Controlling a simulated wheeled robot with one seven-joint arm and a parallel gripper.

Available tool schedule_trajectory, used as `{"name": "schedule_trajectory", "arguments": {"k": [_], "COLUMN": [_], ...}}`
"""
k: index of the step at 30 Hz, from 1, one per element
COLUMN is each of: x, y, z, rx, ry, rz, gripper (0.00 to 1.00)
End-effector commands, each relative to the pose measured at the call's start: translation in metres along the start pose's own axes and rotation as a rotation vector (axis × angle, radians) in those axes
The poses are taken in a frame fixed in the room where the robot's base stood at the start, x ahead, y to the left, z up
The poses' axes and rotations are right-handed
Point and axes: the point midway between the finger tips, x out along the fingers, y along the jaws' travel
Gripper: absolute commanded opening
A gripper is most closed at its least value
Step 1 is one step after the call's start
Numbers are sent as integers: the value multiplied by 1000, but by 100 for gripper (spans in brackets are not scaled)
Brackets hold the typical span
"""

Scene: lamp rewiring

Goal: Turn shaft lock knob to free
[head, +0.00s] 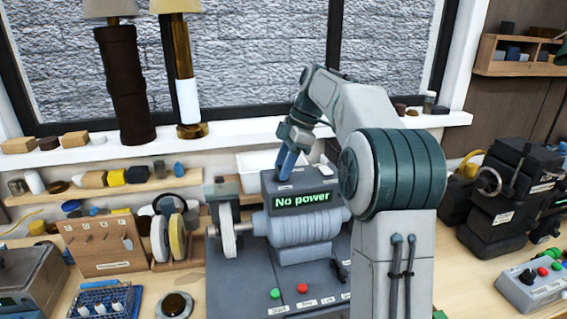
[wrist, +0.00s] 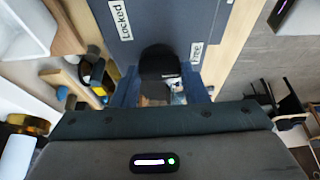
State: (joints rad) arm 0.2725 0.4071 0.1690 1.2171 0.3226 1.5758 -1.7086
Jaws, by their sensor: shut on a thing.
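The shaft lock knob (wrist: 160,62) is a dark round knob on the blue-grey top of the grinder-like machine. In the wrist view, the label "Locked" (wrist: 120,20) lies to its left and the label "Free" (wrist: 196,52) to its right. My gripper (wrist: 161,84) has its two blue fingers on either side of the knob and is shut on it. I cannot tell which label the knob points to. In the head view, my gripper (head: 286,163) reaches down onto the top of the machine's housing (head: 281,189), and the knob is hidden there.
The machine's display (head: 303,199) reads "No power". A grey wheel (head: 227,230) stands at its left, with green and red buttons (head: 302,288) in front. A white tray (head: 255,162) lies behind. Lamps (head: 126,85) stand on the windowsill. My arm covers the machine's right side.

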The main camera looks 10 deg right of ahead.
Motion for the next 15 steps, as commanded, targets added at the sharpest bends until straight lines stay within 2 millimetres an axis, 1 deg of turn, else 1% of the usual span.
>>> {"name": "schedule_trajectory", "arguments": {"k": [6,7,8,9,15], "x": [0,0,0,0,0], "y": [0,0,0,0,0], "z": [0,0,0,0,0], "rx": [-2,-2,-2,-2,-1], "ry": [-1,-1,-1,-1,0], "rz": [1,1,1,1,1], "gripper": [17,43,51,62,62]}}
